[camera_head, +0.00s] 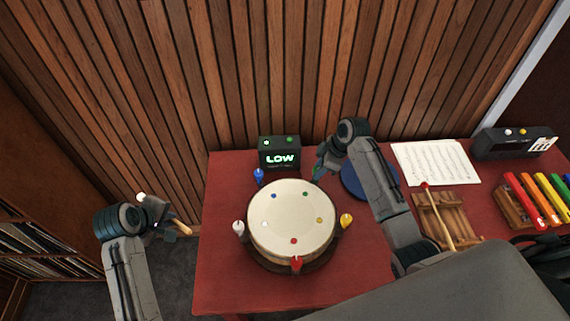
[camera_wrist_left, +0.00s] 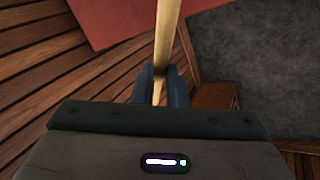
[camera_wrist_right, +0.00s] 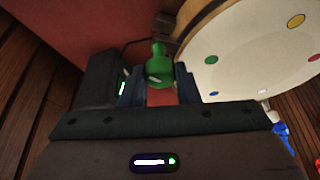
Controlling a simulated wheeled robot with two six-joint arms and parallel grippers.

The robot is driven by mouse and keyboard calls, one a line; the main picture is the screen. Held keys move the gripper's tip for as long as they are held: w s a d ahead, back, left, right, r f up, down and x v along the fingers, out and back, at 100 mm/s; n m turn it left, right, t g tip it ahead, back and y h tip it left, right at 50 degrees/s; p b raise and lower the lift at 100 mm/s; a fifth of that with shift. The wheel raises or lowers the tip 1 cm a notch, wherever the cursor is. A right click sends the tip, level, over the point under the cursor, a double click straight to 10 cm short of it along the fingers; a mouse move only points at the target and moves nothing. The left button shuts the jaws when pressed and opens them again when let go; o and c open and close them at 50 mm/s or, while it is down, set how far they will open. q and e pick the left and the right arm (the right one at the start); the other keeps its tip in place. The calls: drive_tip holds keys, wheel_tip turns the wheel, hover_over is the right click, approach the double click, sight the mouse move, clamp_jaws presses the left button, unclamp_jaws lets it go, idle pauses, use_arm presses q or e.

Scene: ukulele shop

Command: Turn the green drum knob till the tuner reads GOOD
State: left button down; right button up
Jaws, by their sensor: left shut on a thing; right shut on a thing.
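The round drum (camera_head: 290,215) sits on the red table with coloured knobs around its rim. The green knob (camera_wrist_right: 160,68) is at its far right side, mostly covered by my gripper in the head view. My right gripper (camera_wrist_right: 159,86) is shut on the green knob; it also shows in the head view (camera_head: 319,168). The black tuner (camera_head: 280,153) behind the drum reads LOW in green. My left gripper (camera_head: 168,218) is left of the table, shut on a wooden stick (camera_wrist_left: 166,35). A white ball (camera_head: 141,197) shows beside that gripper.
Blue (camera_head: 258,177), white (camera_head: 238,229), red (camera_head: 296,264) and yellow (camera_head: 346,221) knobs surround the drum. A blue disc (camera_head: 356,180) lies behind my right arm. Sheet music (camera_head: 435,163), a wooden rack (camera_head: 455,232) with a red-headed mallet and coloured bars (camera_head: 525,200) lie right.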

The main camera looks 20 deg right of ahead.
drive_tip(key=shift+r, duration=0.1)
drive_tip(key=o, duration=1)
drive_tip(key=shift+c, duration=0.2)
drive_tip(key=shift+d+r+b, duration=0.2)
drive_tip(key=shift+r+b, duration=0.1)
drive_tip(key=b+v, duration=0.4)
drive_tip(key=v, duration=0.7)
drive_tip(key=shift+s, duration=0.1)
